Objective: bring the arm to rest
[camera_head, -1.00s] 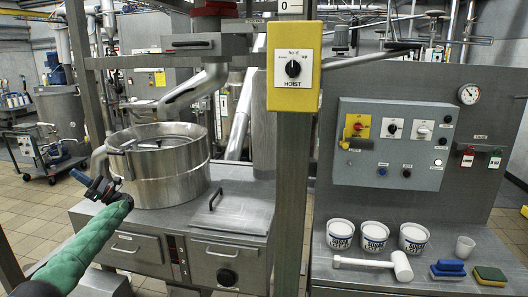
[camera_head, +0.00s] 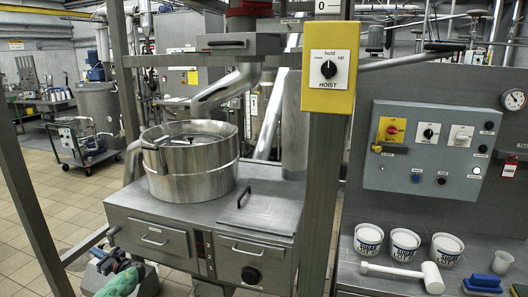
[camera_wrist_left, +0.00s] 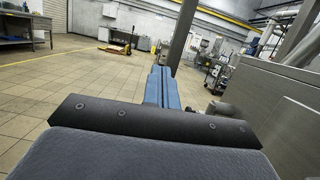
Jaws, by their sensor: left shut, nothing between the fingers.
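My left arm, in a green sleeve, comes in at the bottom left of the head view. Its left gripper (camera_head: 101,255) hangs low in front of the left end of the steel mixer base, apart from the mixer pot. In the left wrist view the two blue fingers (camera_wrist_left: 160,88) lie together, shut and empty, pointing out over open tiled floor. Most of the arm is below the picture edge. My right gripper is not in view.
The steel mixer pot (camera_head: 190,165) stands on its base (camera_head: 155,238). A grey post (camera_head: 320,190) carries the yellow hoist switch box (camera_head: 329,69). At right, a bench holds white tubs (camera_head: 405,244) and a mallet (camera_head: 410,273).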

